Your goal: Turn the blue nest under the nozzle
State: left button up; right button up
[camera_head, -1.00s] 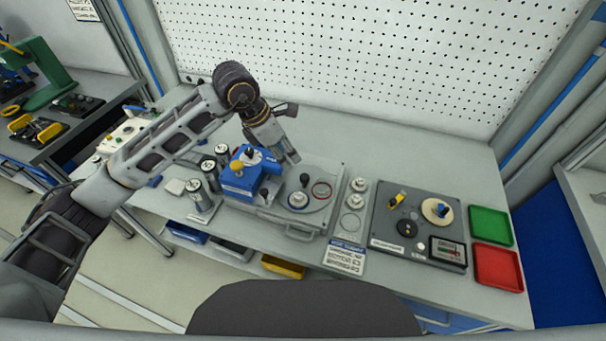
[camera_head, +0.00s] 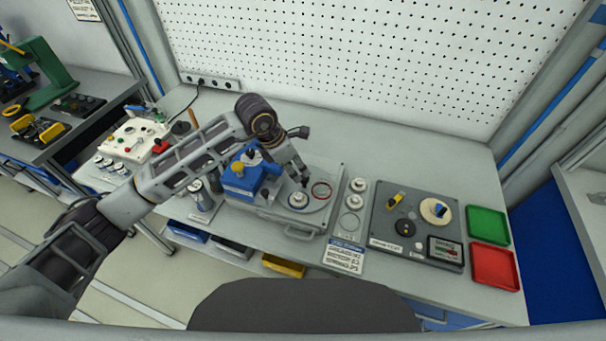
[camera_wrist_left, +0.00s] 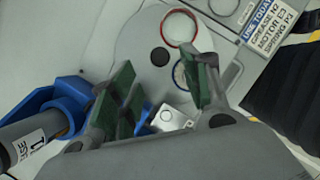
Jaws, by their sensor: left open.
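The grey turntable disc (camera_head: 319,205) lies in front of the blue dispenser (camera_head: 243,181); it also shows in the left wrist view (camera_wrist_left: 130,45). It carries a red ring nest (camera_head: 321,190) and a pale round part (camera_head: 298,200). In the left wrist view, a blue-rimmed ring (camera_wrist_left: 179,75) is partly hidden behind a finger, and a black round knob (camera_wrist_left: 160,57) stands near it. My left gripper (camera_head: 303,182) is open above the disc's back edge; its green-padded fingers (camera_wrist_left: 165,85) are apart with nothing visibly held. The nozzle tip cannot be made out.
The dispenser stands close left of my left gripper. Metal canisters (camera_head: 196,187) stand left of it. Right of the turntable are loose round parts (camera_head: 358,185), a dark panel (camera_head: 384,221), a green tray (camera_head: 488,225) and a red tray (camera_head: 494,265). The bench behind is clear.

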aim_at(303, 177)
pick_arm(q)
jog(key=shift+p+x, duration=0.55)
jog(key=shift+x, duration=2.75)
grip_shut()
